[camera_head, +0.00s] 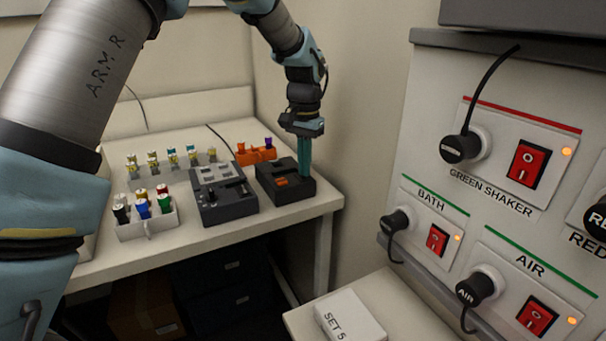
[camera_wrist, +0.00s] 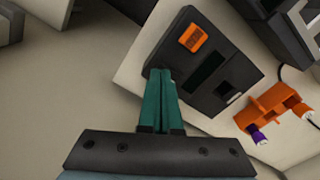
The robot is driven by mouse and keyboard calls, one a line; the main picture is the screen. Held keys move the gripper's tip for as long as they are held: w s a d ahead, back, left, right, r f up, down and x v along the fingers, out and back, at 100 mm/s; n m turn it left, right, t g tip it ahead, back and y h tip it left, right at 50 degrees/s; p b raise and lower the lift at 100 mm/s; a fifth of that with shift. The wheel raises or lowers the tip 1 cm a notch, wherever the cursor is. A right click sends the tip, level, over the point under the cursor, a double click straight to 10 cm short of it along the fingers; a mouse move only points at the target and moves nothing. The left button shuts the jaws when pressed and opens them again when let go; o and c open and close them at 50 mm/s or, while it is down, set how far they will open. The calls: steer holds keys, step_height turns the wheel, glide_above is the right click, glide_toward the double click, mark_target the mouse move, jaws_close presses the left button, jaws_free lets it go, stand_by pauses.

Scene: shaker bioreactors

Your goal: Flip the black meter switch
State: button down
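The black meter (camera_head: 298,190) lies on the white table near its right corner, with an orange switch (camera_head: 281,182) on its top. In the wrist view the meter (camera_wrist: 238,70) shows a dark slot, a small light square and the orange rocker switch (camera_wrist: 194,38) near one end. My gripper (camera_head: 305,174) points down at the meter's right side in the head view. In the wrist view its teal fingers (camera_wrist: 159,72) are together with nothing between them. Their tips overlap the meter's edge, a little apart from the switch. I cannot tell whether they touch the meter.
A dark grey device (camera_head: 226,207) stands left of the meter. An orange holder (camera_head: 256,154) with vials is behind. A white rack (camera_head: 148,228) of coloured-cap vials is further left. A wall panel (camera_head: 480,215) with red switches and plugs stands right, above a "SET 5" box (camera_head: 348,318).

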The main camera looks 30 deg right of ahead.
steer(key=shift+r+p, duration=2.8)
steer(key=shift+r, duration=0.65)
steer(key=w+a+n, duration=0.3)
steer(key=a, duration=1)
steer(key=w+a+n, duration=0.3)
steer(key=w+a, duration=0.1)
steer(key=a, duration=0.9)
steer(key=s+a+n, duration=0.3)
steer(key=s+a, duration=0.1)
steer(key=a, duration=0.5)
steer(key=s+a+f+n+t, duration=0.1)
steer(key=s+a+n, duration=0.2)
steer(key=a, duration=0.7)
steer(key=shift+s+f+t, duration=0.25)
steer(key=shift+s+t, duration=0.05)
steer(key=shift+s, duration=0.8)
